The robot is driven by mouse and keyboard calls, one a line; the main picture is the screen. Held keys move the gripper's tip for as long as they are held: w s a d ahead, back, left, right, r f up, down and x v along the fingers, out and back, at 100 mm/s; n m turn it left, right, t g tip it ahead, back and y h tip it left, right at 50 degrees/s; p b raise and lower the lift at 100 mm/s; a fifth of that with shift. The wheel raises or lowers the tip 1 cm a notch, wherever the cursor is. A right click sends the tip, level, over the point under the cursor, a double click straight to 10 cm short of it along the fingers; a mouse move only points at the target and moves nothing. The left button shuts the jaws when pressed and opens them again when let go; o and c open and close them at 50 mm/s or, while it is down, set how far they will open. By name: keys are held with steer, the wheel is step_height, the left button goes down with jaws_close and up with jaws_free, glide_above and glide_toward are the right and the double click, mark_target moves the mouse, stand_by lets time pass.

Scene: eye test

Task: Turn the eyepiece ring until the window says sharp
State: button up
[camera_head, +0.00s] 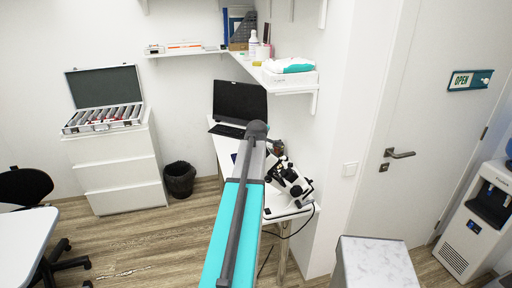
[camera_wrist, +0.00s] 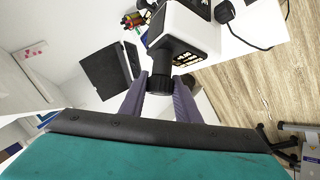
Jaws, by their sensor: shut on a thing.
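A white and black instrument (camera_head: 293,184) stands on the narrow white desk, just right of my arm in the head view. In the wrist view its white body (camera_wrist: 190,28) fills the top middle. A black eyepiece ring (camera_wrist: 159,84) points down from it toward my gripper. My gripper (camera_wrist: 160,80) has one grey-purple finger on each side of this ring and is shut on it. Small pale panels (camera_wrist: 190,58) show on the instrument's body near the ring. I cannot read any word on them. My gripper is hidden in the head view.
A laptop (camera_head: 240,103) stands behind on the white desk (camera_head: 280,214). A shelf (camera_head: 270,80) with boxes hangs above. A black cable (camera_head: 268,254) hangs off the desk. A grey-topped cabinet (camera_head: 375,262) stands front right. Open floor (camera_head: 150,235) lies to the left.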

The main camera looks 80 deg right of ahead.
steer(key=shift+n+t+y, duration=0.3)
steer(key=shift+n+y, duration=0.6)
steer(key=shift+s, duration=0.1)
steer(key=o, duration=1)
steer(key=shift+o, duration=0.2)
steer(key=shift+a, duration=0.1)
steer(key=b+v, duration=0.5)
steer(key=v, duration=0.8)
steer(key=shift+r, duration=0.3)
steer(key=shift+s+a, duration=0.1)
